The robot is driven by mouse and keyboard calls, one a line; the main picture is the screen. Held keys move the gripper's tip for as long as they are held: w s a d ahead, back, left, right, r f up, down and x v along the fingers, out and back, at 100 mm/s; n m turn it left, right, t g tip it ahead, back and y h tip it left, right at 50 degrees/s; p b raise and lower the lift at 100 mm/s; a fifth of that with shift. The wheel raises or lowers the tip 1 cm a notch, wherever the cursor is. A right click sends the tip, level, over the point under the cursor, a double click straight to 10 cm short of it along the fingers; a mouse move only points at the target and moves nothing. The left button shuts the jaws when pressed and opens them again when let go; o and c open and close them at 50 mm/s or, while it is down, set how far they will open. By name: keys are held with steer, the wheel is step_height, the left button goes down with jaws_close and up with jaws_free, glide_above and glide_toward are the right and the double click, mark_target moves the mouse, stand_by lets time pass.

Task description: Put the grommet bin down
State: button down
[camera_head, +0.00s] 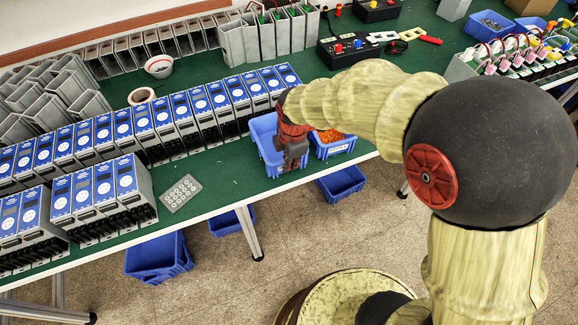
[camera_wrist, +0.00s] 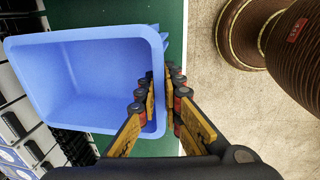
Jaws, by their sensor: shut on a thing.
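The grommet bin, a blue open-topped plastic bin (camera_head: 264,145), is at the front edge of the green table in the head view. In the wrist view the bin (camera_wrist: 90,85) fills the left side and its inside looks empty. My gripper (camera_head: 292,162) is at its front right side. In the wrist view my gripper (camera_wrist: 163,90) is shut on the bin's right wall, one finger inside and one outside. I cannot tell whether the bin's base touches the table.
A second blue bin with orange parts (camera_head: 332,138) stands right beside it. A row of blue-fronted starter units (camera_head: 200,105) stands close on the left. Bare green tabletop (camera_head: 215,180) lies front left, near a grey perforated plate (camera_head: 181,193). Blue bins (camera_head: 158,257) sit below.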

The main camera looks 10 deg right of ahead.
steer(key=shift+f, duration=0.8)
steer(key=shift+r, duration=0.1)
steer(key=c, duration=2)
jaws_free()
steer(key=shift+o, duration=0.2)
